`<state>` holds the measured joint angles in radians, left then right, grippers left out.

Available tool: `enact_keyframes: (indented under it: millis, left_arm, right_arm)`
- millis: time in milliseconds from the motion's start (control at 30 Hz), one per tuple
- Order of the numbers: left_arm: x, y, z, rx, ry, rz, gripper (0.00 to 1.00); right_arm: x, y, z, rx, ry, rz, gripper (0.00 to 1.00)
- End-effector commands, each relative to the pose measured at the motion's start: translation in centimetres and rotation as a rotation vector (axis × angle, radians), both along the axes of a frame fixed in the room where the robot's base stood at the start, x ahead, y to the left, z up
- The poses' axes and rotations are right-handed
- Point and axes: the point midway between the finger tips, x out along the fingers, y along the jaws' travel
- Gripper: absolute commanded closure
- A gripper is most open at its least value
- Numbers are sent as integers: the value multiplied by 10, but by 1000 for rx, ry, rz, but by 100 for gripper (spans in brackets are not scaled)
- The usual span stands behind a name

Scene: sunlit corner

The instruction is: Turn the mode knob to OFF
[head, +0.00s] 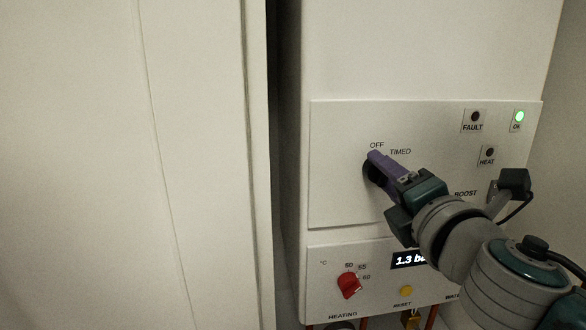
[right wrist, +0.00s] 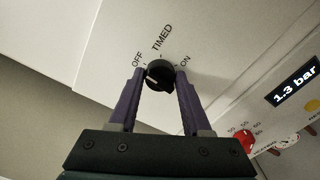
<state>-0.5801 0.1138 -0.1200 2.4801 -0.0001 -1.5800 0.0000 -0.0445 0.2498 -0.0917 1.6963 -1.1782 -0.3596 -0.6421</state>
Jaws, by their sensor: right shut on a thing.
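The mode knob (right wrist: 160,75) is round and black, on a white panel with the labels OFF, TIMED and ON around its upper side. A pale mark shows on the left part of its face, but it is too small for me to read its setting surely. My right gripper (right wrist: 159,80) is shut on the knob, with one purple finger on each side. In the head view the knob (head: 370,172) is partly hidden behind my right gripper (head: 376,160), and the ON label is covered. My left gripper is not in view.
FAULT, HEAT and OK lamps sit at the upper right; the OK lamp (head: 519,117) is lit green. Below are a red temperature knob (head: 349,286), a yellow RESET button (head: 406,291) and a 1.3 bar display (head: 408,260). A pale door-like panel (head: 190,150) stands at the left.

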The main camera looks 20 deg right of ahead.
Motion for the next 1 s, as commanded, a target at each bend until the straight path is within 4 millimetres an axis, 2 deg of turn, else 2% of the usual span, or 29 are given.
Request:
enact_keyframes:
  millis: [667,700,900,1000]
  left_arm:
    - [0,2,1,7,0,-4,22]
    - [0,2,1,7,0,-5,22]
    - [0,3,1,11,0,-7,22]
    - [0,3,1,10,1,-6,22]
  right_arm:
    - [0,0,1,-56,10,1,100]
    - [0,0,1,-55,11,1,47]
    - [0,0,1,-54,11,1,25]
    - [0,0,1,-54,12,0,22]
